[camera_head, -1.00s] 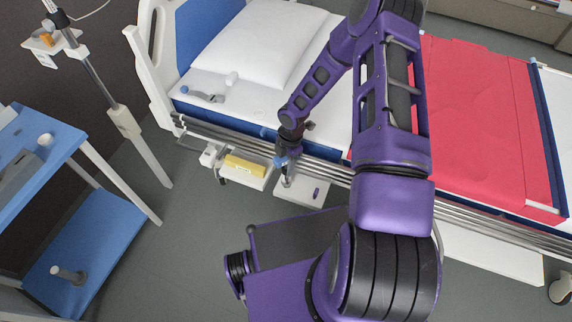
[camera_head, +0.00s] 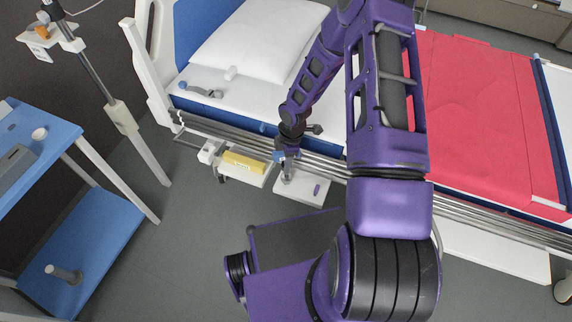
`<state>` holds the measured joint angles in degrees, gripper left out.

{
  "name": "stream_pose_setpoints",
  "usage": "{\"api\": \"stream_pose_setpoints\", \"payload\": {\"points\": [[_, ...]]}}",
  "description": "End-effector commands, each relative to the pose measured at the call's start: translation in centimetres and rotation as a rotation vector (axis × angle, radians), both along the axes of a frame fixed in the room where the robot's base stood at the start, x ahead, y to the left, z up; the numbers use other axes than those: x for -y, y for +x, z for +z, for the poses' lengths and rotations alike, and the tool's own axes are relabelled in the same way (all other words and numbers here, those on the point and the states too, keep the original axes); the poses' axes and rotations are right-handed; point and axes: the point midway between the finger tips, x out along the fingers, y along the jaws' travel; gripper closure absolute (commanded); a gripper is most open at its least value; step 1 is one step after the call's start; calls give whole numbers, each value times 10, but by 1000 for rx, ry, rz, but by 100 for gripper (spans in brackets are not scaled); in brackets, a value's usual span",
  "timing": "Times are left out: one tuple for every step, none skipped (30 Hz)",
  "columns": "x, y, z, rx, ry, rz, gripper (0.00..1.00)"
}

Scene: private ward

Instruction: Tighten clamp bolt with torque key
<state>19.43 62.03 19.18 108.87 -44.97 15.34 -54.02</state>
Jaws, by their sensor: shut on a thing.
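My gripper (camera_head: 286,168) is at the near side of the bed, just outside the side rail, pointing down. It is shut on a small tool with a blue part (camera_head: 279,156), which looks like the torque key. The tool's lower end is over a small grey upright piece (camera_head: 286,177) on a white plate (camera_head: 297,195) below the rail. I cannot tell whether the tool touches it. The clamp bolt is not clearly visible, being small and partly behind the gripper. A small purple piece (camera_head: 317,189) is on the plate to the right.
A yellow box (camera_head: 243,162) sits on a white tray beside the plate. Bed rails (camera_head: 480,226) run along the bed's near side. A pole (camera_head: 120,112) and a blue trolley (camera_head: 45,146) stand left. Grey floor (camera_head: 190,240) lies clear between trolley and my base.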

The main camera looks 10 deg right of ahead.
Motion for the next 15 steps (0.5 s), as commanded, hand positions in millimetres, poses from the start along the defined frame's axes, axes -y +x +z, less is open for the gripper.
{"api": "stream_pose_setpoints", "payload": {"points": [[1,-3,-14,-5,-1,-67,100],[1,-3,-14,-4,0,-102,100],[1,-3,-14,-5,1,-140,100],[1,-3,-13,-5,0,-160,100],[1,-3,-13,-7,1,-174,100],[1,-3,-12,-7,1,-184,100],[1,-3,-12,-7,1,-187,100],[1,-3,-12,-8,1,-187,100],[1,-3,-12,-8,1,-186,100],[1,-4,-12,-9,1,-185,100],[1,-4,-12,-9,1,-185,100],[1,-4,-12,-9,1,-184,100],[1,-4,-12,-9,1,-186,100],[1,-4,-13,-9,1,-194,100],[1,-4,-14,-8,1,-218,100]]}}
